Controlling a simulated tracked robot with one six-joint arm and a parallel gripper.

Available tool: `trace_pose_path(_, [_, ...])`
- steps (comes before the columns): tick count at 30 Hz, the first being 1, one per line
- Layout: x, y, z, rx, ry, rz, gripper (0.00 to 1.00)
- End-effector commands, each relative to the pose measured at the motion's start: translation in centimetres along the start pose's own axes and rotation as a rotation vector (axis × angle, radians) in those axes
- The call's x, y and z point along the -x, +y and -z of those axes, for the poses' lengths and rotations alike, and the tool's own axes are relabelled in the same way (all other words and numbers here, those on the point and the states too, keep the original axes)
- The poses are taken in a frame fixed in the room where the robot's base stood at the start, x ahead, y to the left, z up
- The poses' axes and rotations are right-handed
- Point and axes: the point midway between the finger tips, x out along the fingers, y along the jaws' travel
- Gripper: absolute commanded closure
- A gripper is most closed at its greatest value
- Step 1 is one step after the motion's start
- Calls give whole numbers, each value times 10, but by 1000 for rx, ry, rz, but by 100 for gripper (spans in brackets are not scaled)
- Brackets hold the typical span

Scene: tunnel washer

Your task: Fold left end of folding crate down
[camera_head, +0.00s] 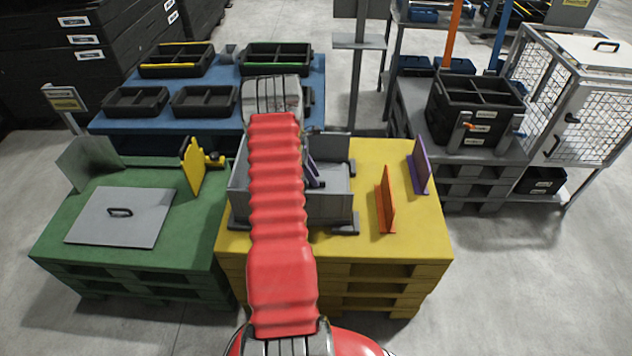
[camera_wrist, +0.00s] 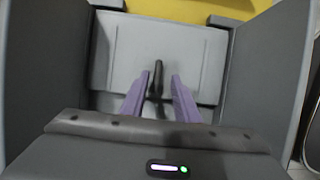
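The grey folding crate (camera_head: 332,207) sits on the yellow pallet stand, and my red arm hides its middle. Its left end (camera_head: 239,180) stands upright in the head view. In the wrist view, upright walls stand on the left (camera_wrist: 32,65) and right (camera_wrist: 268,65). Between them lies a flat light grey panel (camera_wrist: 205,60) with a dark handle (camera_wrist: 156,78). My gripper (camera_wrist: 158,82) has purple fingers, spread apart on either side of that handle in the picture; I cannot tell how far above it they are. One finger also shows inside the crate in the head view.
An orange divider (camera_head: 386,203) and a purple divider (camera_head: 420,168) stand right of the crate. A green pallet (camera_head: 195,235) at left holds a grey lid (camera_head: 125,222) and a yellow upright piece (camera_head: 192,165). Black trays (camera_head: 205,100) stand on the blue table behind.

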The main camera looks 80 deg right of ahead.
Motion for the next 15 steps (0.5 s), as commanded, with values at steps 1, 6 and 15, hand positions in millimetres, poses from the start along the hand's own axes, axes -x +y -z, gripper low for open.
trace_pose_path(1, [-8,0,0,0,0,2,72])
trace_pose_path(6, [-24,0,0,-1,0,1,72])
trace_pose_path(15, [-28,0,0,-1,0,0,72])
